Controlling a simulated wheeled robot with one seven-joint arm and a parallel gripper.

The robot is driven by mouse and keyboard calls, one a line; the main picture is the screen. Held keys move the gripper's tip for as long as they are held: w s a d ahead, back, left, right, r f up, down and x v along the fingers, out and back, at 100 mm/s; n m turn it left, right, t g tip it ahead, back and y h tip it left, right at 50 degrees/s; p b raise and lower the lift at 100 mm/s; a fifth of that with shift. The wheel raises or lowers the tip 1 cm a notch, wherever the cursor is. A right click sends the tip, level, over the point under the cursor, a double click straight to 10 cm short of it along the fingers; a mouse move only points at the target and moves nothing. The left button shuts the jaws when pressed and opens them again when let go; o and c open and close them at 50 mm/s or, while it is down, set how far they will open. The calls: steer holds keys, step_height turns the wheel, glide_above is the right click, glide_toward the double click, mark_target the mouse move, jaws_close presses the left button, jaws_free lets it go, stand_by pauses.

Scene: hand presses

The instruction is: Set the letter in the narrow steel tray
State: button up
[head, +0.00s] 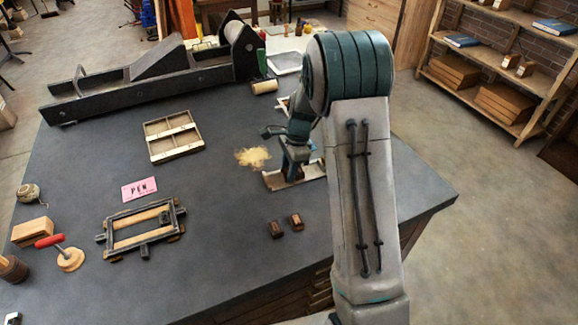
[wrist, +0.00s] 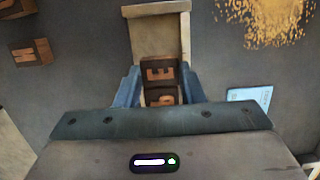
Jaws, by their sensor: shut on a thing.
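The narrow tray (wrist: 157,12) runs up the middle of the wrist view, pale-walled; in the head view the tray (head: 273,181) lies partly behind my arm. A dark wooden block with an orange E (wrist: 160,70) sits in it. My gripper (wrist: 160,92) is shut on a second letter block (wrist: 162,97), just below the E in the picture, whose letter looks like a P. The held block is at the tray; I cannot tell whether it rests on the floor. In the head view my gripper (head: 291,172) is low over the tray.
Two loose letter blocks lie on the dark bench (head: 220,240): one block (head: 275,229) and another (head: 296,221). A pink PEN card (head: 139,189), a frame (head: 142,228) and a divided wooden tray (head: 172,137) lie left. Yellow shavings (head: 253,157) lie beside the tray.

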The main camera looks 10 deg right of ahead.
steer(key=shift+f, duration=0.1)
steer(key=o, duration=0.9)
steer(key=shift+o, duration=0.2)
step_height(320, 180, up, 11)
steer(key=d+b, duration=0.1)
steer(key=d, duration=0.1)
steer(key=s+r+n, duration=0.3)
steer(key=s+r, duration=0.2)
steer(key=s, duration=0.1)
steer(key=s+a+r+n+t+h, duration=0.1)
steer(key=s+a+n+t+h, duration=0.1)
steer(key=s+n, duration=1.1)
steer(key=s+t, duration=0.1)
steer(key=s, duration=0.7)
steer(key=shift+n+t, duration=0.3)
steer(key=shift+t, duration=0.1)
